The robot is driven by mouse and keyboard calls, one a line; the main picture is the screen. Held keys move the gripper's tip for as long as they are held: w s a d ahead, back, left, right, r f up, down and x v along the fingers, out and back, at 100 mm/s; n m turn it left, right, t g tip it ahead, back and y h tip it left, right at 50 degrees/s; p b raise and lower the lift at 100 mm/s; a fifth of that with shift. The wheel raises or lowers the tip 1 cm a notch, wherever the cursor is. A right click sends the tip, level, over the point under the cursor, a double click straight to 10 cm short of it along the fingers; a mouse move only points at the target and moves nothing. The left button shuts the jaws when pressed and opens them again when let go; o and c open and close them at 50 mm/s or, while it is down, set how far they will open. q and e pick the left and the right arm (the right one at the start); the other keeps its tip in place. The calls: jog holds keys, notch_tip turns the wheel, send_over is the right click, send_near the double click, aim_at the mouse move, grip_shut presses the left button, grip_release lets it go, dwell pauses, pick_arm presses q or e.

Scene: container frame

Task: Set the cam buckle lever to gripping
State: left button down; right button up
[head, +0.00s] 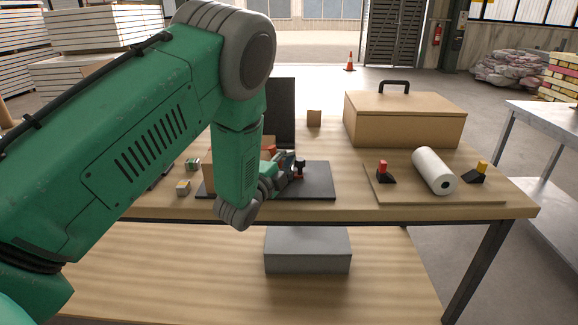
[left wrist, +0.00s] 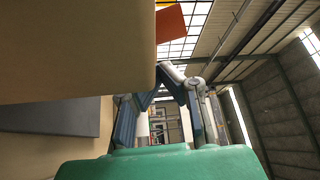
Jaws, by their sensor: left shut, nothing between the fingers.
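My left gripper (head: 287,166) is low over the dark base plate (head: 318,181) on the table, its fingers together and empty. It also shows in the left wrist view (left wrist: 170,72), beside a tan block (left wrist: 75,50). A small black and orange-red fitting (head: 299,170) stands on the plate just right of the fingertips; I cannot tell whether they touch. A red part (head: 271,150) shows behind the gripper, and an orange-red piece (left wrist: 171,23) shows above the tan block. I cannot tell which is the cam buckle lever or its setting. My right gripper is not in view.
A black upright panel (head: 281,110) stands behind the plate. A tan case (head: 405,120) stands at back right. A board (head: 425,191) at right holds a white roll (head: 434,170) and red and yellow levered pieces. Small blocks (head: 183,187) lie left of my arm.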

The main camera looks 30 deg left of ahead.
pick_arm(q)
jog(key=shift+a+f+n+t, duration=0.15)
jog(key=shift+n+t, duration=0.15)
jog(key=shift+n, duration=0.3)
jog(key=shift+s+a+n+y+b, duration=0.1)
jog(key=shift+a+n+y+b, duration=0.2)
jog(key=shift+b, duration=0.15)
jog(key=shift+s+a+n+t, duration=0.15)
jog(key=shift+a+n+t, duration=0.35)
jog(key=shift+a+n, duration=0.4)
jog(key=shift+d, duration=0.6)
